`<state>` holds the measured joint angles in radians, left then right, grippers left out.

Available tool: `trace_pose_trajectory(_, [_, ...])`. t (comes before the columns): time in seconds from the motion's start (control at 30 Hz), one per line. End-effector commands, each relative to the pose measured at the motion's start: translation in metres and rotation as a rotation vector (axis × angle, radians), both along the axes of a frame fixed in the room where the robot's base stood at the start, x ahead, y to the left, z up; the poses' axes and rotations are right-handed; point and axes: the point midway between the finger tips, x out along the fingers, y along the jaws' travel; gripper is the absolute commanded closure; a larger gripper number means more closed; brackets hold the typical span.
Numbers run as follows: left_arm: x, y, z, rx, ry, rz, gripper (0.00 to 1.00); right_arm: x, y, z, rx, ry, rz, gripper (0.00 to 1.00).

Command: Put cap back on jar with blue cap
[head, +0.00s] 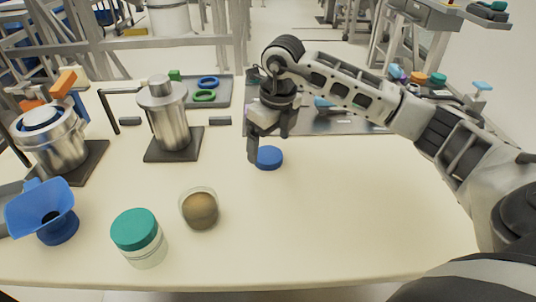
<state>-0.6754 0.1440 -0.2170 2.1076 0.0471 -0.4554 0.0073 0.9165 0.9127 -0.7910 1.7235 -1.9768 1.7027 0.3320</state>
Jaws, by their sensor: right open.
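A blue cap (269,158) lies flat on the table, right of the middle. My right gripper (267,150) comes down over the cap from behind, with its fingers pointing at the table. It is open; one finger is at the cap's left edge, and I cannot tell whether it touches. An open glass jar (200,209) with brown contents stands uncapped, nearer and to the left of the blue cap. A second jar with a teal cap (137,237) stands to its left. My left gripper is not in view.
Metal vessels (168,111) stand on dark bases at the left. A grey tray (208,90) holds blue and green rings. A metal plate (330,118) lies behind my right gripper. The table's front right is clear.

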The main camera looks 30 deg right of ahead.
Motion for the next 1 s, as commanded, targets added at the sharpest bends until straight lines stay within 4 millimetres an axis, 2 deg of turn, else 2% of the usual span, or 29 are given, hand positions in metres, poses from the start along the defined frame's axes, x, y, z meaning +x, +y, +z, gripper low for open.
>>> trace_pose_trajectory(0.1, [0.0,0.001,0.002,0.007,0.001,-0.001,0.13,0.003,-0.001,-0.019,0.001,0.003,-0.001,0.12])
trace_pose_trajectory(0.2, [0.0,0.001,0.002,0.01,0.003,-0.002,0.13,0.004,0.0,-0.029,0.001,0.002,0.001,0.12])
trace_pose_trajectory(0.6, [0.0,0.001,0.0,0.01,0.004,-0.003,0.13,0.005,0.0,-0.033,0.001,-0.001,0.001,0.12])
trace_pose_trajectory(0.63, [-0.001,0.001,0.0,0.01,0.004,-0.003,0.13,0.005,0.0,-0.033,0.001,-0.001,0.001,0.18])
trace_pose_trajectory(0.77, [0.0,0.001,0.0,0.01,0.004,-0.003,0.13,0.005,0.0,-0.033,0.001,-0.001,0.0,0.54])
trace_pose_trajectory(0.8, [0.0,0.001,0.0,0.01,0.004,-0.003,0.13,0.005,0.0,-0.033,0.001,-0.001,0.0,0.59])
trace_pose_trajectory(1.0, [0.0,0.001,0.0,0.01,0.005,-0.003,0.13,0.005,-0.001,-0.033,0.0,-0.001,0.0,0.59])
